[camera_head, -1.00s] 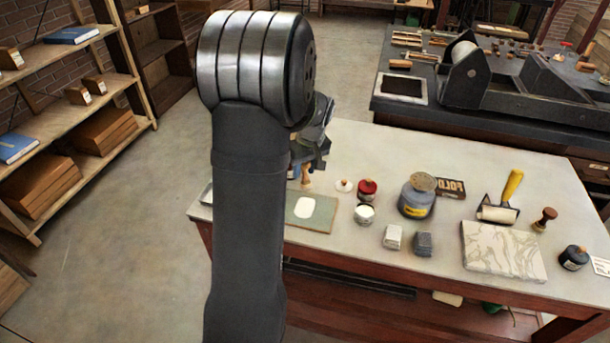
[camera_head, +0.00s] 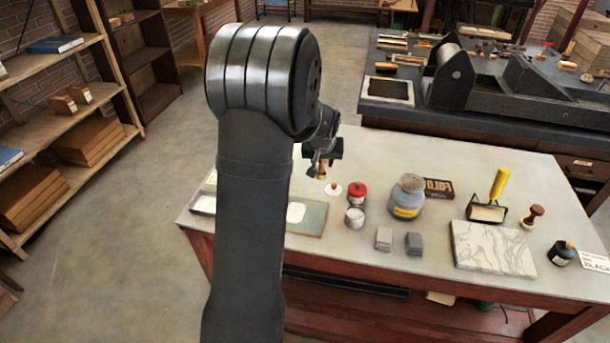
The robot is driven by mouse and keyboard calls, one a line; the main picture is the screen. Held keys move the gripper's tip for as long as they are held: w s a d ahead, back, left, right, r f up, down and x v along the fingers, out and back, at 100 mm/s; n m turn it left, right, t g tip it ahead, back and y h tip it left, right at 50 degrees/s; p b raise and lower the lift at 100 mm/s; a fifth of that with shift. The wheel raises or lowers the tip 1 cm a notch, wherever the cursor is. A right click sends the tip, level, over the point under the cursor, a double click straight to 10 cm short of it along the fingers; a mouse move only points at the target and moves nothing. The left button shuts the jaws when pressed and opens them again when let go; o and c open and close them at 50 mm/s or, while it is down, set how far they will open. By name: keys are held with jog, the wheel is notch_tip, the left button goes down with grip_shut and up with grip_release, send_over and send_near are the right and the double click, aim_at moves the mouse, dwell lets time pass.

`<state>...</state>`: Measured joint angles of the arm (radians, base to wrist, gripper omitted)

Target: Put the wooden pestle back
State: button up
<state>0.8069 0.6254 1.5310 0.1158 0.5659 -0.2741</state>
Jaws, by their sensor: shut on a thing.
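My gripper (camera_head: 322,158) is partly hidden behind my own arm, above the back left of the pale table. It is shut on the wooden pestle (camera_head: 321,171), a small brown piece pointing downward below the jaws. The pestle's upper part is hidden by the jaws. Just below and right of it in the picture is a small white round piece (camera_head: 333,190) with a brown spot on top. I cannot tell whether the pestle touches anything.
Right of my gripper stand a red-topped jar (camera_head: 357,192), a white-topped jar (camera_head: 355,218) and a large grey jar (camera_head: 407,198). A green mat (camera_head: 315,223) lies in front. Farther right are a roller (camera_head: 488,212), a marbled slab (camera_head: 492,248) and an ink bottle (camera_head: 563,254).

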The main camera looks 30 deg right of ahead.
jog(key=shift+w+a+f, duration=0.35)
jog(key=shift+w+f, duration=0.65)
jog(key=shift+f, duration=0.3)
jog(key=shift+w+a+f, duration=0.4)
jog(key=shift+w+f, duration=0.55)
jog(key=shift+f, duration=0.3)
jog(key=shift+w+a+f, duration=0.35)
jog(key=shift+w+f, duration=0.65)
jog(key=shift+f, duration=0.3)
jog(key=shift+f, duration=0.15)
jog(key=o, duration=1)
jog(key=shift+c, duration=0.2)
jog(key=v, duration=1.2)
